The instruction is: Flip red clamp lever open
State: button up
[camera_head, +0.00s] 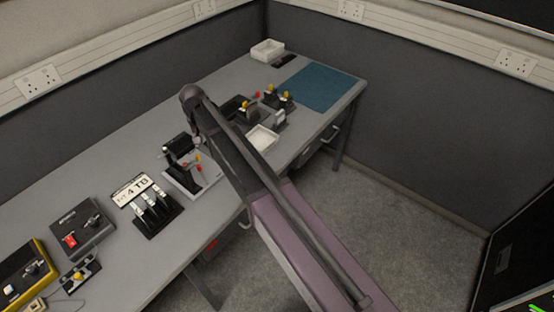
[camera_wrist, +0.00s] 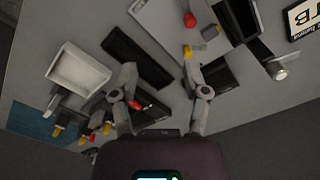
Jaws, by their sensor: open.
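A red-tipped lever (camera_head: 196,168) stands with a yellow-tipped one on a clamp fixture (camera_head: 178,146) over a pale base plate, mid-bench. In the wrist view a red tip (camera_wrist: 190,20) with a yellow tip beside it shows at the top, beyond my fingertips; it looks like the same fixture. I cannot tell the lever's exact angle. My gripper (camera_wrist: 160,66) is open, its two fingers spread wide, with nothing between them but bench and a dark block behind. In the head view my arm hides the fingers. Another red part (camera_head: 70,240) sits on a dark fixture at left.
A "4 TB" sign (camera_head: 132,190) and black holder (camera_head: 155,212) stand left of the clamp. A wall bounds the bench's back.

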jog(key=s+d+f+b, duration=0.2)
jog(key=s+d, duration=0.1)
jog(key=d, duration=0.9)
jog(key=s+d+f+m+b, duration=0.1)
jog(key=s+d+f+b, duration=0.1)
jog(key=d, duration=1.1)
jog(key=shift+s, duration=0.6)
jog(key=s+d+m, duration=0.1)
jog(key=s+d, duration=0.9)
jog(key=d, duration=0.4)
jog(key=shift+s+d, duration=0.3)
jog(key=shift+d, duration=0.05)
